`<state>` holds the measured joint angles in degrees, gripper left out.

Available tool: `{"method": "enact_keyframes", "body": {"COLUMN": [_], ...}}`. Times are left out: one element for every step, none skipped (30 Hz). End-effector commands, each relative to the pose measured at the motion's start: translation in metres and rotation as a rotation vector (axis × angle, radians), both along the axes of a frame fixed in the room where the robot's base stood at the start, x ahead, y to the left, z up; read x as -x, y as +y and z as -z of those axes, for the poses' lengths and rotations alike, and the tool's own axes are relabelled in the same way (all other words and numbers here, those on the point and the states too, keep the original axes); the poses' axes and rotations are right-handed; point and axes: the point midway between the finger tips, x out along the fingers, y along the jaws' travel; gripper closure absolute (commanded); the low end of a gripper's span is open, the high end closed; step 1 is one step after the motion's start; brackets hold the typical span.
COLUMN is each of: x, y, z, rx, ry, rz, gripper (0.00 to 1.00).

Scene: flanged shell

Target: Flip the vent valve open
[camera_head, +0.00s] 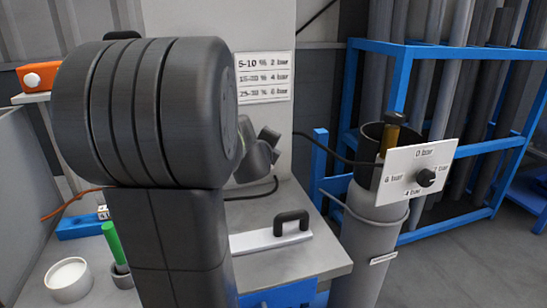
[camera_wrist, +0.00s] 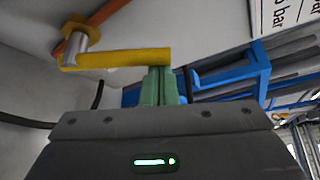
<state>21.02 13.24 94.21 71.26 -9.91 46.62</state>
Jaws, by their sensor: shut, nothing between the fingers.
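The vent valve shows in the wrist view as a yellow lever (camera_wrist: 125,59) on a short silver stem (camera_wrist: 75,46). The lever lies roughly level across the picture, its free end to the right. My gripper (camera_wrist: 159,72) is shut and empty, its green fingers close together. The fingertips are just below the lever's free end in the picture; I cannot tell if they touch it. In the head view my dark arm fills the left centre, and my gripper and the valve are hidden there.
A white dial plate (camera_head: 417,173) with a black knob (camera_head: 426,178) is on a grey cylinder (camera_head: 368,240). A pressure sign (camera_head: 264,77) hangs behind. A blue rack (camera_head: 405,75) stands right. A white cup (camera_head: 68,280) and green-handled tool (camera_head: 112,243) are left. An orange hose (camera_wrist: 108,12) runs behind the lever.

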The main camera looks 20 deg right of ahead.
Motion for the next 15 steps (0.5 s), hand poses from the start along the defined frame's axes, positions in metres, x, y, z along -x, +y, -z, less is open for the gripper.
{"method": "enact_keyframes", "body": {"x": [-0.001, -0.001, -0.001, -0.001, -0.001, -0.001, -0.001, -0.002, -0.002, -0.002, -0.002, -0.002, -0.002, -0.002, -0.002], "y": [0.006, 0.008, 0.011, 0.012, 0.015, 0.017, 0.019, 0.021, 0.024, 0.026, 0.027, 0.030, 0.031, 0.032, 0.035], "z": [0.003, 0.002, 0.001, -0.001, -0.002, -0.003, -0.004, -0.005, -0.006, -0.007, -0.007, -0.008, -0.009, -0.010, -0.010], "rx": [0.046, 0.073, 0.111, 0.139, 0.165, 0.200, 0.226, 0.250, 0.281, 0.304, 0.326, 0.354, 0.374, 0.392, 0.414], "ry": [0.001, 0.003, 0.005, 0.007, 0.008, 0.010, 0.012, 0.014, 0.015, 0.017, 0.019, 0.020, 0.021, 0.022, 0.024], "rz": [-0.004, -0.005, -0.005, -0.004, -0.005, -0.004, -0.004, -0.004, -0.004, -0.003, -0.003, -0.004, -0.003, -0.001, -0.003], "gripper": [1.00, 1.00, 1.00, 1.00, 1.00, 1.00, 1.00, 1.00, 1.00, 1.00, 1.00, 1.00, 1.00, 1.00, 1.00]}}
